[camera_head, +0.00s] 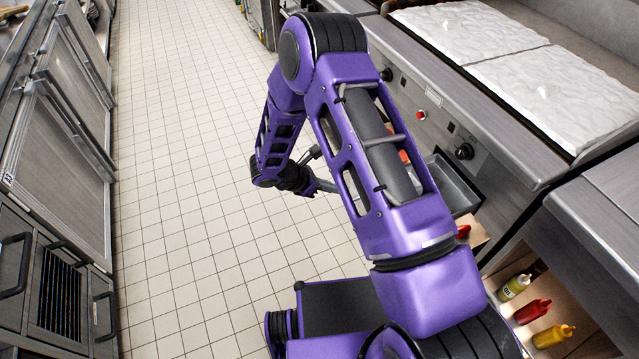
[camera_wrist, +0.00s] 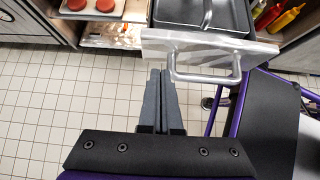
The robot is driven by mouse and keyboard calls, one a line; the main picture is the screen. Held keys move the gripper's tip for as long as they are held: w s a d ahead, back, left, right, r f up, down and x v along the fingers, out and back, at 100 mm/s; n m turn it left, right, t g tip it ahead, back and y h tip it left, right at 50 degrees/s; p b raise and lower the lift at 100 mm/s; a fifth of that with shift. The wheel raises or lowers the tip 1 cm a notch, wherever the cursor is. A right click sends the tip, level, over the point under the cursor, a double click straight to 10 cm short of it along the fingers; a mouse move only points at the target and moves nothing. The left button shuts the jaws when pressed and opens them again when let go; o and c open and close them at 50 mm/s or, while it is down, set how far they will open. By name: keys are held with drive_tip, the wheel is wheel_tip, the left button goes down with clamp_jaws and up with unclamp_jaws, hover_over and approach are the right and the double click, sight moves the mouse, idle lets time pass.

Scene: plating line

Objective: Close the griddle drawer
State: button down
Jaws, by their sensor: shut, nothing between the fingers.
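The griddle drawer (camera_wrist: 237,20) is open, a dark metal tray pulled out from under the griddle counter. Its pale metal front panel (camera_wrist: 258,52) carries a bar handle (camera_wrist: 207,79) facing me in the wrist view. In the head view part of the drawer (camera_head: 452,187) shows to the right of my arm; the arm hides its front. My gripper (camera_wrist: 160,73) is shut and empty. Its fingertips are close to the left part of the front panel, just left of the handle's left end. I cannot tell whether they touch it.
Left of the drawer, red round items (camera_wrist: 105,5) sit on a pale tray. Sauce bottles (camera_head: 533,311) stand on an open shelf at the right. The griddle counter (camera_head: 470,110) runs along the right. Cabinets (camera_head: 55,130) line the left. The tiled floor (camera_head: 190,130) between is clear.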

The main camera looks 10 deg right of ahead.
drive_tip(key=shift+w+d+f, duration=0.1)
drive_tip(key=shift+w+d, duration=0.15)
drive_tip(key=shift+d, duration=0.45)
drive_tip(key=shift+w+d+f, duration=0.1)
drive_tip(key=shift+w+d, duration=0.15)
drive_tip(key=shift+d, duration=0.5)
drive_tip(key=shift+w+d, duration=0.25)
drive_tip(key=shift+d, duration=0.45)
drive_tip(key=shift+d, duration=0.1)
